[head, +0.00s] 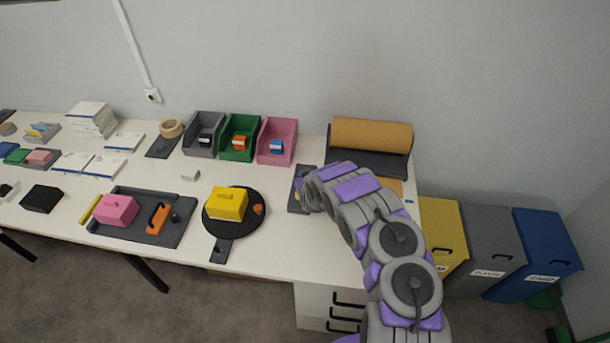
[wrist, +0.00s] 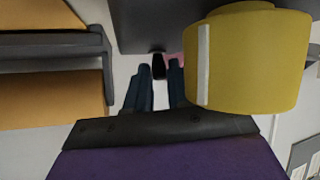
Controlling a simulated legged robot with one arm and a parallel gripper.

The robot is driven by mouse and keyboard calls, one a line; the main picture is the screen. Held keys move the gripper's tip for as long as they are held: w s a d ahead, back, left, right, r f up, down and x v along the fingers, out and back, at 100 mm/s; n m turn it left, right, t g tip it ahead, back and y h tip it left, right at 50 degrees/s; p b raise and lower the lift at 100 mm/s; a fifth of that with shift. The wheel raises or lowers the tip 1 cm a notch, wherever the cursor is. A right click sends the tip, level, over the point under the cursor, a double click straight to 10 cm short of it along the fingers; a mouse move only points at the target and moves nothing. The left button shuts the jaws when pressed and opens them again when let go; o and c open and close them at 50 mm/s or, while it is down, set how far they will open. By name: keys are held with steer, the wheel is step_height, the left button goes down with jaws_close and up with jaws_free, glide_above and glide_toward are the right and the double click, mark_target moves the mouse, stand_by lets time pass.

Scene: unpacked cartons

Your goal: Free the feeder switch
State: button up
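In the wrist view, the two dark fingers of my gripper (wrist: 157,72) stand apart with a gap between them. A small black upright piece (wrist: 158,66), perhaps the switch, shows between the fingertips; I cannot tell whether they touch it. A large yellow rounded block with a pale stripe (wrist: 255,60) is close beside the right finger. In the head view, my arm reaches to a dark grey plate (head: 300,173) on the table and hides much of it. Only a bit of yellow (head: 298,197) shows there, and my fingertips are hidden.
A roll of brown paper (head: 371,134) in a dark holder is behind my arm. Grey, green and pink bins (head: 277,154) stand to its left. A black turntable (head: 238,232) carries a yellow block (head: 227,203). A grey tray (head: 186,237) holds a pink block (head: 116,210).

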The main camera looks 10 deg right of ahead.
steer(key=o, duration=0.3)
steer(key=shift+r, duration=0.1)
steer(key=p+v, duration=0.2)
steer(key=v, duration=1.5)
steer(key=shift+s+a, duration=0.1)
steer(key=shift+s, duration=0.05)
stand_by(0.3)
